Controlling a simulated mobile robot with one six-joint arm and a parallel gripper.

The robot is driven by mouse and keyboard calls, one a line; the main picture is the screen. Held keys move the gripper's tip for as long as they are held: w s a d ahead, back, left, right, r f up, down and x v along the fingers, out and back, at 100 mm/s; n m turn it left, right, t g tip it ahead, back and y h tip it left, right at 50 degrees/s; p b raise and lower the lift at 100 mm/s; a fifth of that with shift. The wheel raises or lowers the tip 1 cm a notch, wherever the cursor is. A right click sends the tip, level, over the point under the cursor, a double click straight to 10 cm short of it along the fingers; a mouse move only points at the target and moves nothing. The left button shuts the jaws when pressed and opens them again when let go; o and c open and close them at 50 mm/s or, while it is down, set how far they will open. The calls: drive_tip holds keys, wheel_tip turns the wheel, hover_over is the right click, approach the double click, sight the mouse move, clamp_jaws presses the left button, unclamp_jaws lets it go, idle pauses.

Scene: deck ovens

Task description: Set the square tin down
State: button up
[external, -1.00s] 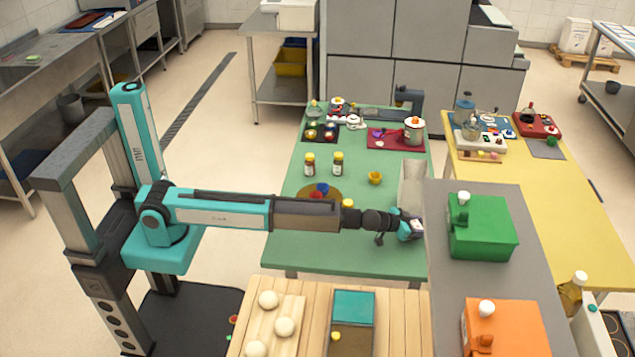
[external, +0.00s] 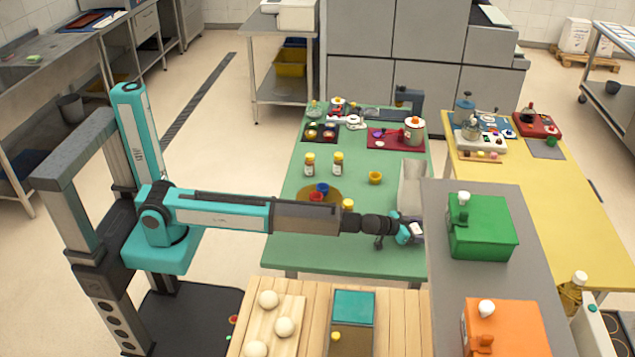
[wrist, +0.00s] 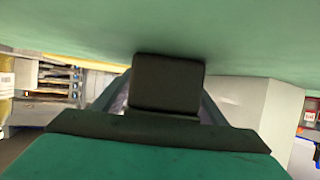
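My gripper (external: 404,234) is at the right edge of the green table (external: 345,255), low over its near half. In the external view it is small and partly lost against the grey counter. A pale grey, straight-sided box shape (external: 412,186), possibly the square tin, stands just behind my gripper; it also shows at the right in the wrist view (wrist: 255,105). In the wrist view a dark block (wrist: 168,83) sits at the end of my gripper, against the green surface. I cannot tell whether that is a finger or something held. No other square tin is clear.
A grey counter (external: 440,285) with a green box (external: 482,228) and an orange box (external: 508,330) stands close on the right. Bottles (external: 338,163), a yellow cup (external: 375,177) and a round brown board (external: 305,194) are on the green table. Its near strip is clear.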

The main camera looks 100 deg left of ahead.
sight(414, 229)
drive_tip(key=shift+r, duration=0.15)
drive_tip(key=shift+v, duration=0.95)
drive_tip(key=b+v, duration=0.1)
drive_tip(key=v, duration=0.7)
drive_tip(key=shift+s, duration=0.15)
drive_tip(key=shift+b+v, duration=0.3)
drive_tip(key=shift+v, duration=0.65)
drive_tip(key=shift+d, duration=0.15)
